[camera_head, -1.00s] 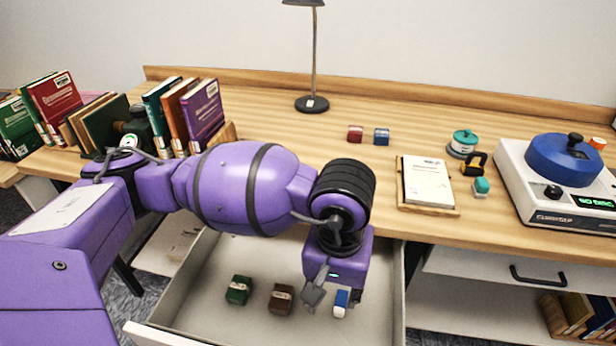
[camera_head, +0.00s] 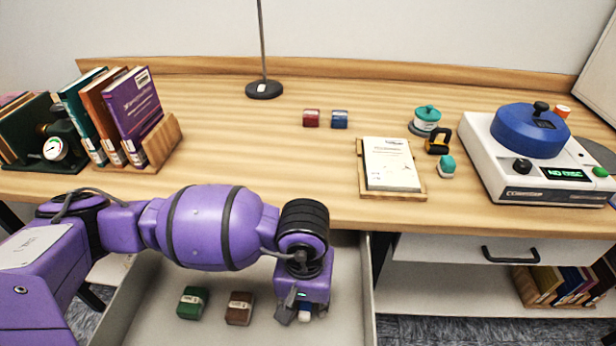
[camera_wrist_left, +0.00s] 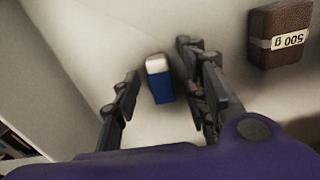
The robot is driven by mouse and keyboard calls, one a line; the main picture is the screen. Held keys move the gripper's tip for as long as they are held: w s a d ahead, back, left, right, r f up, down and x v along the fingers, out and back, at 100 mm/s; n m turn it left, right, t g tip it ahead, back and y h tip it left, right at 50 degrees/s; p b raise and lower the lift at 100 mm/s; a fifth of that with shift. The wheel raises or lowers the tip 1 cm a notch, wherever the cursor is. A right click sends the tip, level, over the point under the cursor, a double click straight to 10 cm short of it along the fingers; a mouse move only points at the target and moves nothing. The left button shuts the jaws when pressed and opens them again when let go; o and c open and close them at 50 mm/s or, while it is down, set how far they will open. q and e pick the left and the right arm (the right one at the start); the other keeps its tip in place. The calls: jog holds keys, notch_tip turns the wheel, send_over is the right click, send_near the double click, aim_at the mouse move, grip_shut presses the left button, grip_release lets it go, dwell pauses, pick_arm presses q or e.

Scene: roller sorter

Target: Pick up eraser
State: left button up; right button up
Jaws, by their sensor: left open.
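The eraser is a small blue block with a white end. It lies in the open drawer (camera_head: 150,318), and in the head view only a bit of the eraser (camera_head: 305,316) shows under my left gripper (camera_head: 296,309). In the left wrist view the eraser (camera_wrist_left: 162,88) lies between the two spread fingers of my left gripper (camera_wrist_left: 158,66), with gaps on both sides. The gripper is open and holds nothing. My right gripper is in neither view.
In the drawer, a green block (camera_head: 192,302) and a brown block (camera_head: 239,308) lie left of the gripper; the brown block (camera_wrist_left: 279,35) also shows at upper right in the wrist view. The desk (camera_head: 250,140) above carries books, a notepad (camera_head: 391,165) and a white machine (camera_head: 535,170).

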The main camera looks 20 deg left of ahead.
pick_arm(q)
grip_shut()
jog(key=shift+w+r, duration=0.1)
dwell(0.3)
